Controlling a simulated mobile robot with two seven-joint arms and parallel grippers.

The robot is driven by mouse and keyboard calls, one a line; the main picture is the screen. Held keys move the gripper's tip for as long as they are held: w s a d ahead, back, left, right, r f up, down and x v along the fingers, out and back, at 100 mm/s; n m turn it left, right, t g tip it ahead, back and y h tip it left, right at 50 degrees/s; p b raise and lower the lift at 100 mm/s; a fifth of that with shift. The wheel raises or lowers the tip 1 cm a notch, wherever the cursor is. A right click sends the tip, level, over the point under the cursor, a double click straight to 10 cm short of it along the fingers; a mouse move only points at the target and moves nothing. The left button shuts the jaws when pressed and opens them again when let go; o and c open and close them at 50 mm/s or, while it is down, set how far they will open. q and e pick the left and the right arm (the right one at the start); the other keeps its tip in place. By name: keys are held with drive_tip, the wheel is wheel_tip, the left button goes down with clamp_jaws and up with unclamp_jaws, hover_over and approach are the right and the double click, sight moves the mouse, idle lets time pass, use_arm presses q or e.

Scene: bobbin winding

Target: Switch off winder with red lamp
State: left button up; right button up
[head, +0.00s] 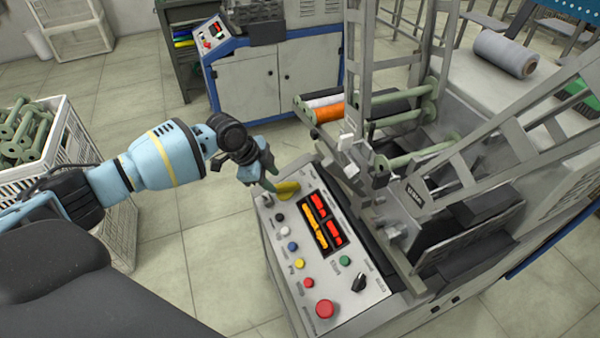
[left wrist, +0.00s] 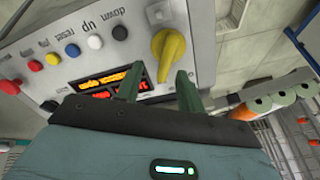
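The winder's control panel (head: 266,222) faces up in the head view. A yellow rotary knob (head: 288,188) sits at its far end; it shows large in the left wrist view (left wrist: 168,50). My left gripper (head: 266,184) is right beside the knob. In the left wrist view my left gripper (left wrist: 158,86) has two green fingers apart with nothing held; the knob's lower end appears between the tips, and I cannot tell whether they touch. No lit lamp is visible on this winder; only the display (head: 320,222) glows red and amber. My right gripper is out of view.
The panel also carries a big red button (head: 325,309), a black selector (head: 359,282), a green button (head: 345,261) and several small buttons. The winder's frame (head: 425,60) rises close to the right. A crate of green bobbins (head: 70,140) stands left. Another blue-grey machine (head: 245,80) stands behind.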

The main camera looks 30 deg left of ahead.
sight(282, 184)
use_arm(q)
drive_tip(key=x, duration=0.3)
drive_tip(key=w+b+x, duration=0.1)
drive_tip(key=x, duration=0.1)
drive_tip(key=shift+w+f, duration=0.15)
drive_tip(key=shift+f, duration=0.1)
drive_tip(key=shift+w+d+f, duration=0.1)
drive_tip(key=shift+w+f, duration=0.1)
drive_tip(key=shift+f, duration=0.3)
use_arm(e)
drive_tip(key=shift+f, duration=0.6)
use_arm(q)
clamp_jaws()
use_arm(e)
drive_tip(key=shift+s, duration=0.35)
